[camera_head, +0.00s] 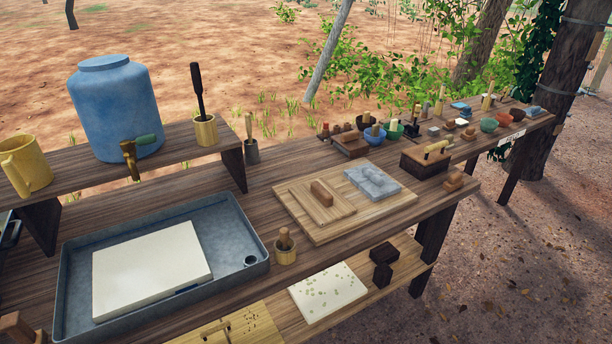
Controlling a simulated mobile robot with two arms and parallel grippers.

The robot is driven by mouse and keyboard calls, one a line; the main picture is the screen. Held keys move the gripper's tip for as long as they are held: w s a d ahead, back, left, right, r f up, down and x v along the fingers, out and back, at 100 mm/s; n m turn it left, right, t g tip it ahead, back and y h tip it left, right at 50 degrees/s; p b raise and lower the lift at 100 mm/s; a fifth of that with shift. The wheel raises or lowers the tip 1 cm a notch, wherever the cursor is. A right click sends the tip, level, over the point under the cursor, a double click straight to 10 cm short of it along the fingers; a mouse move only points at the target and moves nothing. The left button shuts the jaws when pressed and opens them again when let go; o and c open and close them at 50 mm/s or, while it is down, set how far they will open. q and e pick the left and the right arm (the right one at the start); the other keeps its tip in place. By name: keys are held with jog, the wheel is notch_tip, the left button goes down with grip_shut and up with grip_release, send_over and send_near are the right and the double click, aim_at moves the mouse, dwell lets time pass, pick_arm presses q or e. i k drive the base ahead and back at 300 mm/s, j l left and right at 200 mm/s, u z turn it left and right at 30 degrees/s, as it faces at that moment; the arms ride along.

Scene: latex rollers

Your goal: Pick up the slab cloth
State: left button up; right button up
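A grey-blue, flat, rumpled piece (372,180) that looks like a folded cloth lies on the right part of a pale wooden board (328,235) on the bench. I take it for the slab cloth, though no label shows. A smaller wooden plate with a brown block handle (322,193) lies just left of it, on the same board. Neither of my grippers is in view, and nothing touches the cloth.
A grey tray (235,222) holding a cream slab (150,268) is at the left. A lidded brown box (426,161) stands right of the cloth. Bowls and small blocks crowd the far bench.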

aim_at(376, 186)
jog(key=i+l+u, duration=0.2)
jog(key=l+u, duration=0.2)
jog(key=i+l+u, duration=0.15)
jog(key=l+u, duration=0.2)
jog(key=i+l+u, duration=0.1)
jog(key=l+u, duration=0.7)
